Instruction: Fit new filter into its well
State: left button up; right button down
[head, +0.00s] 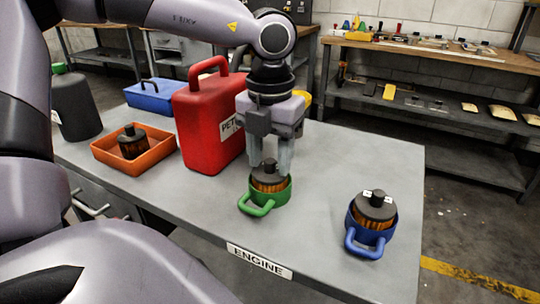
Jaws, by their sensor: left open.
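One filter (268,184) sits upright in a green handled cup (279,199). Another filter (374,209) is in a blue handled cup (365,242) at the right and has small white marks on its cap. Contact cannot be told. My right gripper is out of view.
A red petrol can (205,115) stands close left of my left gripper.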

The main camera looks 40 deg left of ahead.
pick_arm(q)
grip_shut()
jog(key=shift+r+p, duration=0.3)
jog(key=shift+r, duration=0.35)
dwell(0.4)
jog(key=shift+r+p, duration=1.5)
jog(key=shift+r, duration=0.9)
jog(key=shift+f, duration=0.1)
